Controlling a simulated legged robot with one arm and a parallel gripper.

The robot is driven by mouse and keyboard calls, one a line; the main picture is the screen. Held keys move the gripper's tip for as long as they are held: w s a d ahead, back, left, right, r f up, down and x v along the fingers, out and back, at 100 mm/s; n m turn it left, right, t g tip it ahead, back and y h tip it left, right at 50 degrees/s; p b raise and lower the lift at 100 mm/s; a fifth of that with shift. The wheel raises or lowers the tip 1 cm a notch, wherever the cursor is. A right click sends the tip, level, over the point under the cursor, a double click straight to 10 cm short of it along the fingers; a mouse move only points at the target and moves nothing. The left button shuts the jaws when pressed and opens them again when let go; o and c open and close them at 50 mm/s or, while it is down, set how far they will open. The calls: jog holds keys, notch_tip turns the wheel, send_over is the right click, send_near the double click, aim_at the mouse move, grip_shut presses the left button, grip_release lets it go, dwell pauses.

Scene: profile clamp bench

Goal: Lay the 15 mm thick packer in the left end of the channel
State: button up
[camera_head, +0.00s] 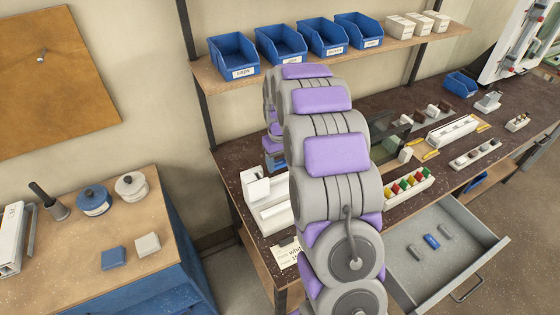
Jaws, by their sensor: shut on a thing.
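My arm rises through the middle of the view and bends down toward the bench. My gripper (276,160) shows only in part as a small dark and blue shape beyond the arm. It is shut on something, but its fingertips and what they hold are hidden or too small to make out. Below it a white fixture (255,185) with an upright block stands at the bench's left end. A pale channel-like part (271,214) runs from it behind my arm, so most of its length is hidden. A white rack (407,187) holds several red, green and yellow blocks.
The dark bench top (380,105) carries a long white fixture (452,132) and small parts. An open drawer (460,250) juts out at lower right. A shelf (400,47) with blue bins hangs above. A side cabinet (80,255) stands left, with a floor gap between.

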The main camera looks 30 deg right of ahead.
aim_at(280, 165)
jog(key=shift+f, duration=1.55)
jog(key=shift+f, duration=0.35)
jog(key=shift+f+b, duration=0.45)
jog(key=shift+f, duration=3.25)
jog(key=o, duration=0.9)
jog(key=shift+o, duration=1.3)
jog(key=shift+d, duration=0.15)
jog(key=shift+a, duration=0.2)
